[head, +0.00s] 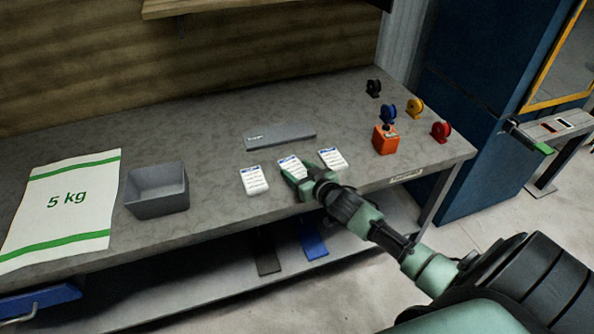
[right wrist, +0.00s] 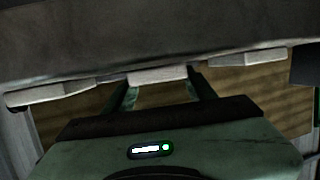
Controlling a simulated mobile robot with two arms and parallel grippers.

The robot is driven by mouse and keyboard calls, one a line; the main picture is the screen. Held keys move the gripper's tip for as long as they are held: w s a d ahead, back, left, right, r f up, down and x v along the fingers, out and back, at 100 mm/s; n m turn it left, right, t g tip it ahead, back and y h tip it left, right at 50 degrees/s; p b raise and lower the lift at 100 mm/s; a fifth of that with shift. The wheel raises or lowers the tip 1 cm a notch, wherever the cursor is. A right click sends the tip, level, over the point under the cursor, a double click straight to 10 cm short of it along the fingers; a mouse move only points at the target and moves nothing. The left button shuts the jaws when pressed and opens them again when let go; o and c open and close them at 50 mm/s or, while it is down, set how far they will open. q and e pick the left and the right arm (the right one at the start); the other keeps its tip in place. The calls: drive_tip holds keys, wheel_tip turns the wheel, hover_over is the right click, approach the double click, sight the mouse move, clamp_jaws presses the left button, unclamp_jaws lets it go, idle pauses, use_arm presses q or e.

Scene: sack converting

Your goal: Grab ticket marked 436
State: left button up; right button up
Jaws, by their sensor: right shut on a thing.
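Three white tickets with blue headings lie in a row near the front edge of the workbench: a left ticket (head: 254,181), a middle ticket (head: 291,166) and a right ticket (head: 333,159). Their numbers are too small to read. My right gripper (head: 303,180) is at the middle ticket, shut on it, its fingers on either side. In the right wrist view the middle ticket (right wrist: 158,76) shows between the fingertips (right wrist: 160,88), with a ticket on each side. I cannot tell whether the held ticket is clear of the bench. My left gripper is not in view.
A grey open bin (head: 157,191) and a 5 kg sack (head: 66,205) are on the left of the bench (head: 215,213). A grey bar (head: 280,136) lies behind the tickets. An orange block (head: 385,140) and several coloured reels stand at the right. A lower shelf runs below.

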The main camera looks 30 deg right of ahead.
sight(297, 173)
wheel_tip(297, 173, up, 20)
drive_tip(key=shift+p, duration=0.3)
drive_tip(key=shift+a+f, duration=0.1)
idle(1.0)
